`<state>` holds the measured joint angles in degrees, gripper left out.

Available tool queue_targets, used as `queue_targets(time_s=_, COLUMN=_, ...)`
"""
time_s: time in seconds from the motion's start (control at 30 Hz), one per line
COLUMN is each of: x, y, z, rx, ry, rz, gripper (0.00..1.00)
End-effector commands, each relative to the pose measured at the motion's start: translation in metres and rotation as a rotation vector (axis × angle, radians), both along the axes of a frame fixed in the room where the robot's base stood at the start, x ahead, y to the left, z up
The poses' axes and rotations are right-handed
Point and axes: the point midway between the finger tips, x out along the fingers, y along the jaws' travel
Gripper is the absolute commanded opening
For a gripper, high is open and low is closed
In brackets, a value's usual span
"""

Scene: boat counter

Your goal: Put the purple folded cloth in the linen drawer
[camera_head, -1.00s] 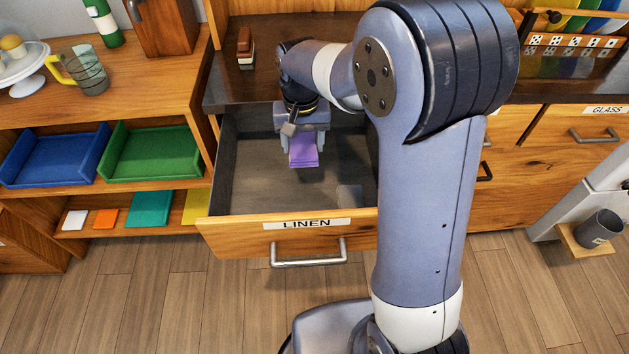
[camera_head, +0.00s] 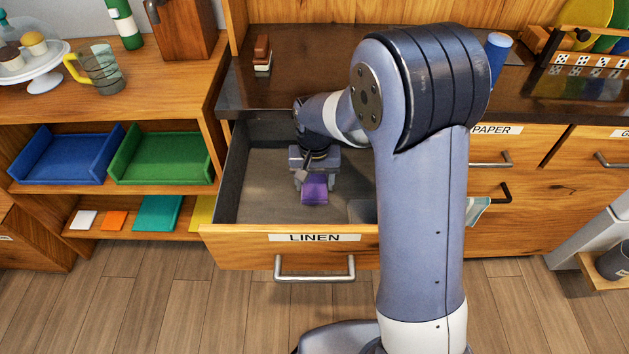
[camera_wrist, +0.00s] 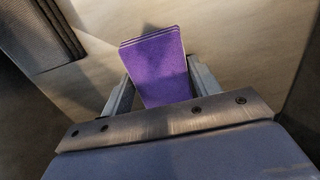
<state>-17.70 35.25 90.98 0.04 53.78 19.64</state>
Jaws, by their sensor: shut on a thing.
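The linen drawer (camera_head: 235,200) is pulled open, with its LINEN label on the front. My gripper (camera_head: 314,186) is inside the open drawer, below its rim, and is shut on the purple folded cloth (camera_head: 314,191). In the wrist view the cloth (camera_wrist: 160,65) sits between the two fingers of my gripper (camera_wrist: 158,88), its folded layers showing at the far edge. The pale drawer floor lies below it. I cannot tell whether the cloth touches the floor.
My arm covers the drawer's right side. A small pale, see-through item (camera_head: 361,211) is at the drawer's right. A brown and white block (camera_head: 262,54) stands on the dark counter behind. Blue (camera_head: 68,155) and green (camera_head: 160,155) trays are on the left shelf.

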Motion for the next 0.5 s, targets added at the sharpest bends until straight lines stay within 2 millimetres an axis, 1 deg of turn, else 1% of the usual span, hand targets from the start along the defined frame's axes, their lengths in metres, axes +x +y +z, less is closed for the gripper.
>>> queue_targets(time_s=0.17, x=0.0003, y=0.0001, z=0.0009, rx=0.000, ry=-0.001, rz=0.000, gripper=0.40)
queue_targets(time_s=0.3, x=0.0002, y=0.0000, z=-0.0035, rx=0.000, ry=-0.001, rz=0.000, gripper=0.40)
queue_targets(time_s=0.33, x=0.0002, y=0.0001, z=-0.0027, rx=0.000, ry=-0.001, rz=0.000, gripper=0.60)
queue_targets(time_s=0.5, x=0.0002, y=0.0000, z=-0.0022, rx=0.000, ry=-0.001, rz=0.000, gripper=0.74)
